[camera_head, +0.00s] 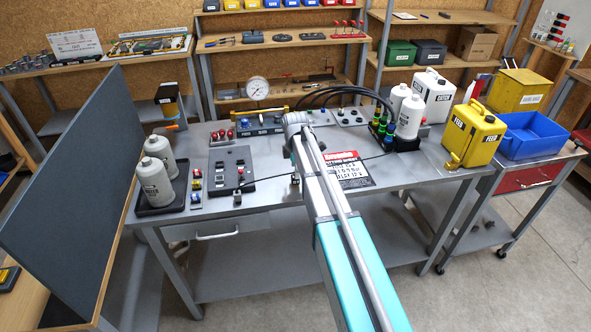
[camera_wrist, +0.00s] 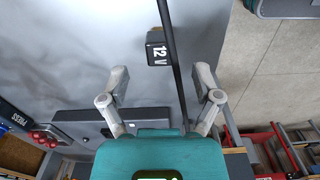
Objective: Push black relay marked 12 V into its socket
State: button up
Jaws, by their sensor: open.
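The black relay (camera_wrist: 157,47) shows in the wrist view, with its white "12 V" marking facing me. It lies on the grey bench top, close to a black cable (camera_wrist: 170,45). My gripper (camera_wrist: 161,84) is open and empty, its two fingers spread wide, with the relay beyond them and apart from them. In the head view my arm reaches over the middle of the bench and its fingers cannot be made out. A dark board (camera_head: 258,183) with small fittings lies left of my arm; I cannot tell which fitting is the relay's socket.
White bottles stand in a black tray (camera_head: 175,205) at the bench's left. A red-topped sheet (camera_head: 349,173) lies right of my arm. A yellow can (camera_head: 473,135) and blue bin (camera_head: 540,137) stand farther right. Black hoses arch behind. The bench's front strip is mostly clear.

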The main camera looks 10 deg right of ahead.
aim_at(295, 181)
jog(key=shift+f+b, duration=1.6)
jog(key=shift+f, duration=0.3)
grip_shut()
